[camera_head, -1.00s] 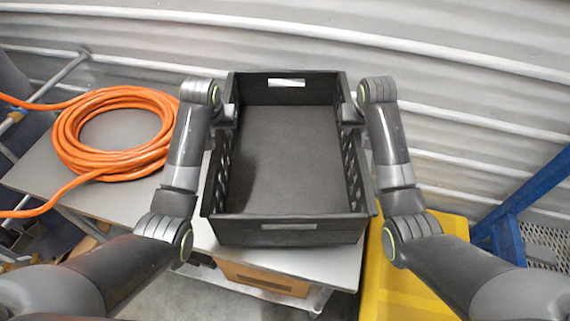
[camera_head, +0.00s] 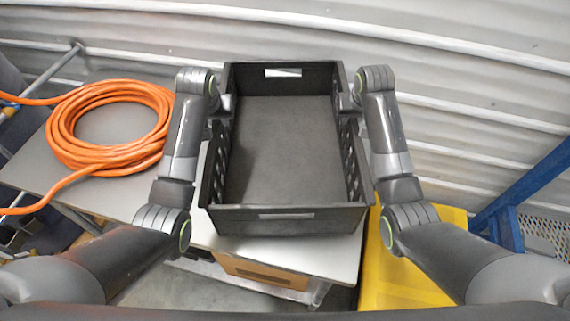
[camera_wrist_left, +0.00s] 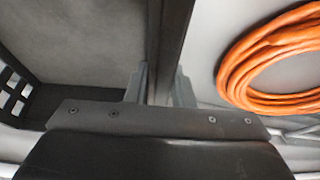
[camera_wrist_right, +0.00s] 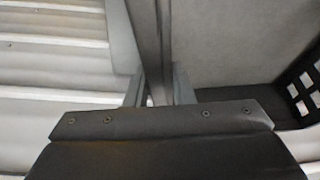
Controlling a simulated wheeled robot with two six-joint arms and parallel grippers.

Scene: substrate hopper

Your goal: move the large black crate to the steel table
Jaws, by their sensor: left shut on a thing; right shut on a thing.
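The large black crate (camera_head: 285,222) is empty and upright in the middle of the head view, over a grey-topped table (camera_head: 335,258). I cannot tell whether its base touches the tabletop. My left gripper (camera_head: 222,106) is shut on the crate's left side wall. In the left wrist view its fingers (camera_wrist_left: 160,88) straddle the wall (camera_wrist_left: 168,45). My right gripper (camera_head: 347,104) is shut on the right side wall. In the right wrist view its fingers (camera_wrist_right: 158,88) straddle that wall (camera_wrist_right: 147,40). The crate hides the tabletop beneath it.
An orange hose coil (camera_head: 110,154) lies on the grey top to the left. A yellow object (camera_head: 400,285) stands at the lower right, with a blue metal frame (camera_head: 520,200) beyond it. A cardboard box (camera_head: 265,275) sits under the table. A ribbed wall (camera_head: 430,60) closes the back.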

